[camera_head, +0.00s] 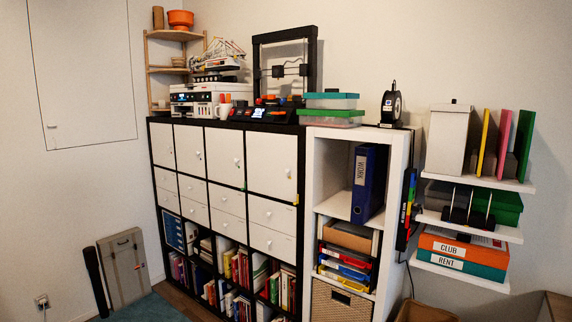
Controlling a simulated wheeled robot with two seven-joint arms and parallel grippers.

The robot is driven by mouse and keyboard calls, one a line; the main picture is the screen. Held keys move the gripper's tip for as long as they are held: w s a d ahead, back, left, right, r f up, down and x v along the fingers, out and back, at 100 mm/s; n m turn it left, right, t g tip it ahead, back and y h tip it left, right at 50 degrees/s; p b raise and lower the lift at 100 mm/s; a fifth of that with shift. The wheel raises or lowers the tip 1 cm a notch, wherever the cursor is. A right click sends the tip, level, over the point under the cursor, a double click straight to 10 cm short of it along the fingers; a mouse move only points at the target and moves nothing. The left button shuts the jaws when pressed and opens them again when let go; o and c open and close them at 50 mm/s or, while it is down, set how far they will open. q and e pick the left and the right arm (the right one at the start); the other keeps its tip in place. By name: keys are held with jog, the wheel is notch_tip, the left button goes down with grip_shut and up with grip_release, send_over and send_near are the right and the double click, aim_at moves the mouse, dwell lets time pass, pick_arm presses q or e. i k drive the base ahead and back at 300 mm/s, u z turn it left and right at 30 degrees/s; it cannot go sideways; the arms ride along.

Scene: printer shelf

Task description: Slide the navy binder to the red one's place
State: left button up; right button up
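A navy binder (369,185) with a white label reading WORK stands upright in the upper compartment of the white shelf unit (315,170), against the right side. The rest of that compartment, to its left, is bare. No binder that is clearly the red one stands beside it. An orange-red flat item labelled CLUB (462,253) lies on a teal one labelled RENT (455,266) on the lowest wall shelf. Small red spines (243,268) show in the lower cubes of the dark-framed cabinet. Neither of my grippers is in view.
Below the navy binder are stacked coloured trays (345,264) and a wicker basket (338,302). Wall shelves (478,179) project at the right. A dark strip (406,210) hangs along the unit's right side.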

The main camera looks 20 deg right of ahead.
aim_at(371, 160)
jog(key=u, duration=0.2)
jog(key=i, duration=2.95)
jog(key=z, duration=1.55)
